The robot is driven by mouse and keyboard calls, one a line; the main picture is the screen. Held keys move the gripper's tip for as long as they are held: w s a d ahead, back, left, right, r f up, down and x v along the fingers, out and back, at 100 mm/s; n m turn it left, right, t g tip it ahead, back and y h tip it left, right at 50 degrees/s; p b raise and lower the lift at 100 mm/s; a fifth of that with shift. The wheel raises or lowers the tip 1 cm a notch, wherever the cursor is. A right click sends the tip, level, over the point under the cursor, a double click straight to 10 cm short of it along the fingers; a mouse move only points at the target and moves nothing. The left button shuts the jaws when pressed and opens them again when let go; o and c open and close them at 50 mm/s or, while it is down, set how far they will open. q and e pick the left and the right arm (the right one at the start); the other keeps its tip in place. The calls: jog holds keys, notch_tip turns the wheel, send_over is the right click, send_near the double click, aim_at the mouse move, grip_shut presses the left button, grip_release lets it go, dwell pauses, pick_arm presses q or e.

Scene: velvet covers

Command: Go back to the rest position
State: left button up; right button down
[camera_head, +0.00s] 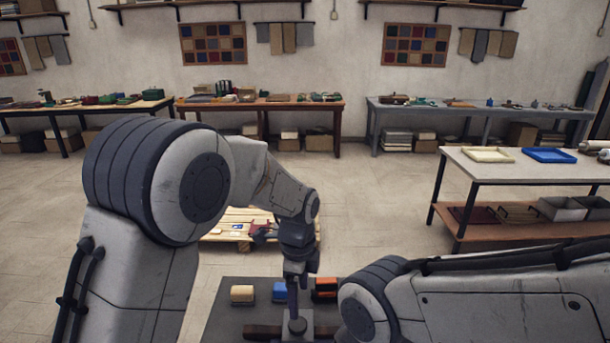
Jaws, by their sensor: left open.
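My left arm arches in from the left, and its gripper (293,305) points down over a dark grey work surface (225,325) at the bottom centre. The jaws are open; the fingertips are small and partly hard to make out against a grey piece with a round knob (297,325). I cannot tell whether they touch it. On the same surface stand a beige block-like item (243,294), a blue one (279,291) and an orange-and-black one (326,287). My right arm lies across the bottom right; its gripper is not in view.
A wooden pallet (218,234) with small red and white items lies on the floor beyond. Benches (270,106) line the back wall.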

pick_arm(q)
jog(key=s+a+r+n, duration=0.1)
jog(key=s+n, duration=0.5)
jog(key=s, duration=0.6)
jog(key=s+a+r+n+h, duration=0.1)
jog(key=s+r+n, duration=0.3)
jog(key=s, duration=0.9)
jog(key=a+n, duration=0.1)
jog(key=n, duration=0.2)
jog(key=shift+r+n, duration=0.3)
